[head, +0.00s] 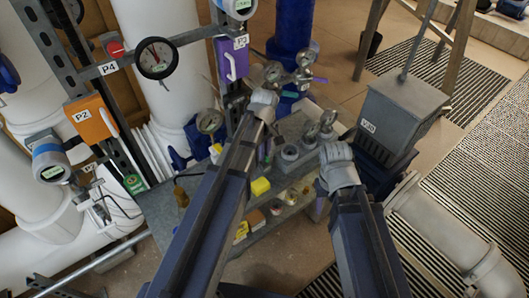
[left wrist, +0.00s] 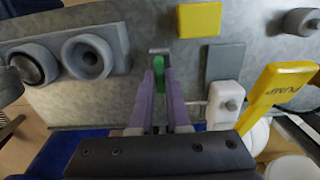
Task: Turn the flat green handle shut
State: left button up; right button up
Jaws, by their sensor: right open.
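The flat green handle (left wrist: 158,75) is in the left wrist view, beside a grey bench panel, near the upper middle. It sits between the two purple fingertips of my left gripper (left wrist: 160,82), which close on it from both sides. In the head view my left arm covers most of this spot, and the handle cannot be made out clearly there.
A yellow lever marked PUMP (left wrist: 278,95) slants close by on the right. Two round grey fittings (left wrist: 87,57) are on the left, and a yellow block (left wrist: 200,19) is above. Pressure gauges (head: 210,121) and a grey box (head: 400,110) surround the bench.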

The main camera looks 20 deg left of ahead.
pick_arm(q)
grip_shut()
dwell(0.3)
jog(key=m, duration=0.8)
jog(key=shift+m, duration=0.4)
jog(key=m, duration=0.4)
jog(key=shift+m, duration=2.5)
